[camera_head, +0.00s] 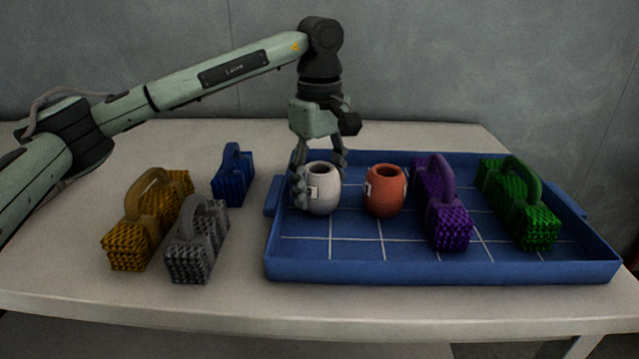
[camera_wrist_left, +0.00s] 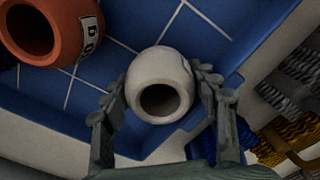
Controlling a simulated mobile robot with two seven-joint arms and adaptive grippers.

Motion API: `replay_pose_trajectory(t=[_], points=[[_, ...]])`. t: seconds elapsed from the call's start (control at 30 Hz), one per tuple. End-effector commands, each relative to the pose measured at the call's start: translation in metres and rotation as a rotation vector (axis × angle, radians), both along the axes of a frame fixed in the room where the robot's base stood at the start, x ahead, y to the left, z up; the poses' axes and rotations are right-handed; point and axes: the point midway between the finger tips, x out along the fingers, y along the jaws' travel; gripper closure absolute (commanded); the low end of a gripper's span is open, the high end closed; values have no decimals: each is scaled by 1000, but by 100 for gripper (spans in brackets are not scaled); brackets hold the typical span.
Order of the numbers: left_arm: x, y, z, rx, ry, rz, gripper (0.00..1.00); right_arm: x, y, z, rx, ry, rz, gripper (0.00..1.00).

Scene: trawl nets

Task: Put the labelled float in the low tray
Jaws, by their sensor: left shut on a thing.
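A white float (camera_head: 322,190) with a dark hole on top and a label on its side is at the left end of the blue low tray (camera_head: 440,268). My left gripper (camera_head: 320,178) comes down from above and is shut on the white float, one finger on each side. The white float also shows between the fingers in the left wrist view (camera_wrist_left: 160,70). An orange float (camera_head: 384,192), also labelled, stands in the tray just right of it, apart from the gripper. Whether the white float touches the tray floor is hard to tell. My right gripper is not in view.
A purple net bundle (camera_head: 448,222) and a green net bundle (camera_head: 526,215) stand in the tray's right part. Yellow (camera_head: 140,235), grey (camera_head: 197,250) and blue (camera_head: 232,178) bundles stand on the table (camera_head: 200,306) left of the tray. The tray's front strip is clear.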

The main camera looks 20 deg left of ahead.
Motion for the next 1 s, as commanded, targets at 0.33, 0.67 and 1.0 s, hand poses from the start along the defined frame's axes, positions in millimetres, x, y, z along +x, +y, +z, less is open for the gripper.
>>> replay_pose_trajectory(t=[0.33, 0.67, 1.0], points=[[0, 0, -2, 0, 0, 0, 20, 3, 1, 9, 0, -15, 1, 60], [0, 0, 5, 0, -1, 0, 20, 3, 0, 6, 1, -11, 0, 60], [1, -1, 74, -1, -3, 0, 20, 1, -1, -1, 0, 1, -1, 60]])
